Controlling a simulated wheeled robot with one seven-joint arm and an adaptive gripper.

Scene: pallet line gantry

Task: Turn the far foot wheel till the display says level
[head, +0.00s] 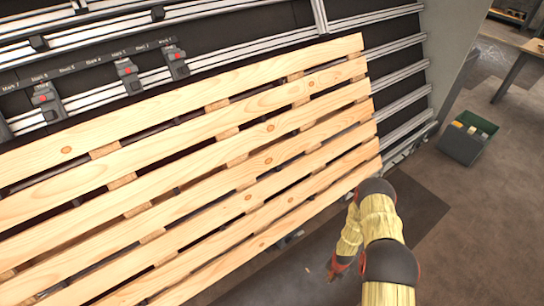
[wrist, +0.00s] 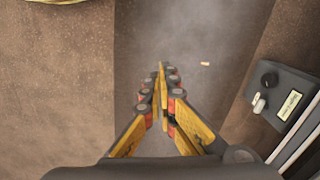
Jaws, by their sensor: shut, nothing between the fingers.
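My gripper (wrist: 160,72) points down at the floor in the wrist view, its yellow fingers together and nothing between them. In the head view my gripper (head: 336,270) is low, right of the pallet's lower edge, partly hidden by my arm. I cannot make out a foot wheel or a display for certain in either view. In the wrist view a dark grey block (wrist: 290,92) at the right carries a black round knob (wrist: 269,80), a small pale knob (wrist: 259,103) and a yellowish label too small to read. The fingers are apart from it.
A large wooden pallet (head: 190,125) leans on a rack with metal rails (head: 403,73). Red-buttoned clamps (head: 126,76) sit on an upper rail. A dark bin (head: 462,148) with things in it stands on the floor at right.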

